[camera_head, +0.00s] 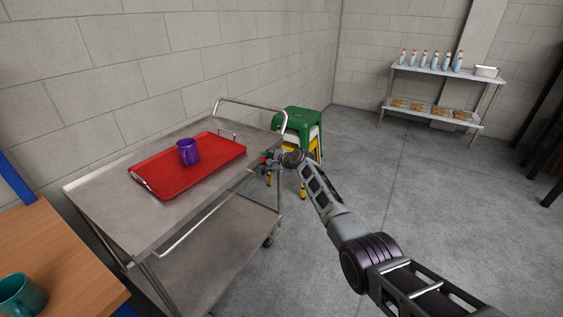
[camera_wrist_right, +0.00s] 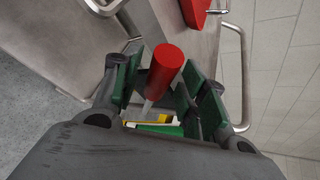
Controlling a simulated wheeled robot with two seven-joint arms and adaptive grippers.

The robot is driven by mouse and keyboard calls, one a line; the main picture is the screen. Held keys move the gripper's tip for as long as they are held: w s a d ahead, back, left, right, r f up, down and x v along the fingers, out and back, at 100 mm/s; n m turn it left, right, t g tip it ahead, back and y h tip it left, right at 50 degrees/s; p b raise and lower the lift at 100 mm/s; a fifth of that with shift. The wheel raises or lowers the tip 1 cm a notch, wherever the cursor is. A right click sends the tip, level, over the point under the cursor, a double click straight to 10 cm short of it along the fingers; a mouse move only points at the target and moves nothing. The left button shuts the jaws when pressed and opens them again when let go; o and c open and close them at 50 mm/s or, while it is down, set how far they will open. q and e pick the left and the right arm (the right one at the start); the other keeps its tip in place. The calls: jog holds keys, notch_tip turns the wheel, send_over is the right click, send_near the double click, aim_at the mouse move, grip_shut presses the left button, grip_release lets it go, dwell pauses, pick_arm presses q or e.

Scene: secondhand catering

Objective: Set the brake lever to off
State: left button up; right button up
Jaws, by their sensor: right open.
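The brake lever shows in the right wrist view as a red cylindrical grip (camera_wrist_right: 166,68) on a thin pale stem, beside the end of the metal cart (camera_head: 95,190). In the head view only a small red spot of it shows by the gripper, at the cart's right end. My right gripper (camera_head: 268,163) is open, with its green-padded fingers on both sides of the red grip in the wrist view; I cannot tell whether they touch it. The lever's base and any off mark cannot be made out. My left gripper is not in view.
A red tray (camera_head: 210,167) with a purple mug (camera_head: 188,152) lies on the cart top. Stacked stools, green on top (camera_head: 300,118), stand just behind the gripper. A wooden table (camera_head: 50,255) with a teal mug (camera_head: 22,295) is at lower left.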

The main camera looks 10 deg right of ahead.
jog(key=v, duration=1.1)
jog(key=shift+s+d, duration=0.15)
jog(key=shift+s, duration=0.1)
dwell(0.8)
dwell(0.5)
